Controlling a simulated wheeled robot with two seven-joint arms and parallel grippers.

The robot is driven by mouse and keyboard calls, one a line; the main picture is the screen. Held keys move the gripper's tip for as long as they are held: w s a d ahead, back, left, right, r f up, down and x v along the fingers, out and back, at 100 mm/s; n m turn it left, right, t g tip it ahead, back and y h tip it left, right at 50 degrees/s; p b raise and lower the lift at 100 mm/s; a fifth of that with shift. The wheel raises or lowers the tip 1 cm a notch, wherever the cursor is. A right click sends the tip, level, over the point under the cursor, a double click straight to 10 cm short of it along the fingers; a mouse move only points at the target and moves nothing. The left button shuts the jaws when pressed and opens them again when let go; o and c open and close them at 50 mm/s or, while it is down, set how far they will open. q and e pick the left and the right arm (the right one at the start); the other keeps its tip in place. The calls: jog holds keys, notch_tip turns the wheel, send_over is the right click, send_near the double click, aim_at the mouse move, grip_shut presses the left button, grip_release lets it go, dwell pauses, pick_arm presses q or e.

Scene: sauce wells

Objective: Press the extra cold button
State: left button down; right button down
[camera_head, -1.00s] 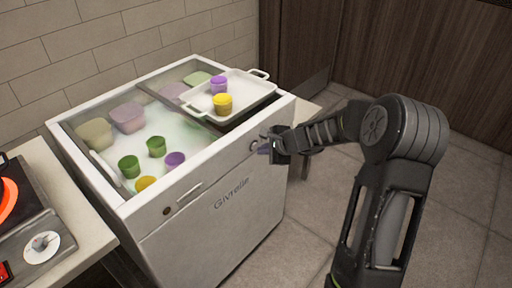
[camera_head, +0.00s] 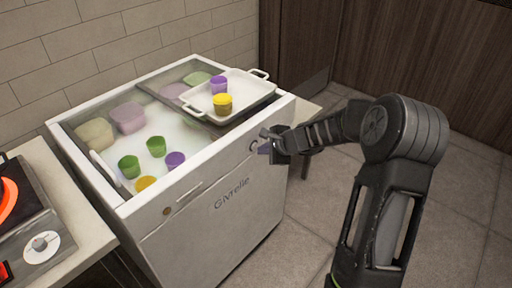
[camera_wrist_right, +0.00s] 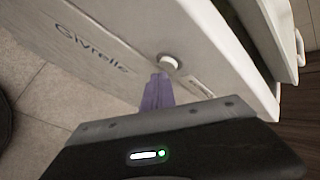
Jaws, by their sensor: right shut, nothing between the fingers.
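The white chest freezer (camera_head: 225,222) marked "Givrelle" has a round light button or knob (camera_head: 254,145) on its front panel at the upper right. In the right wrist view the same round white piece (camera_wrist_right: 168,62) stands out from the panel. My right gripper (camera_head: 263,149) is shut and empty, its purple fingertips (camera_wrist_right: 160,84) just at or beside the round piece; I cannot tell whether they touch. My left gripper is not in view.
A white tray (camera_head: 262,98) with a purple and a yellow cup rests on the freezer's right top. Several green, purple and yellow cups lie inside the freezer. A counter with a hot plate (camera_head: 30,248) stands at the left. Floor is clear at right.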

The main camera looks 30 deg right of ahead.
dwell(0.4)
jog(key=shift+w+a, duration=0.1)
jog(key=shift+w, duration=0.3)
dwell(0.4)
jog(key=shift+s, duration=0.4)
jog(key=s+d+b, duration=0.2)
jog(key=s+b, duration=0.1)
jog(key=s, duration=0.2)
jog(key=shift+s, duration=0.4)
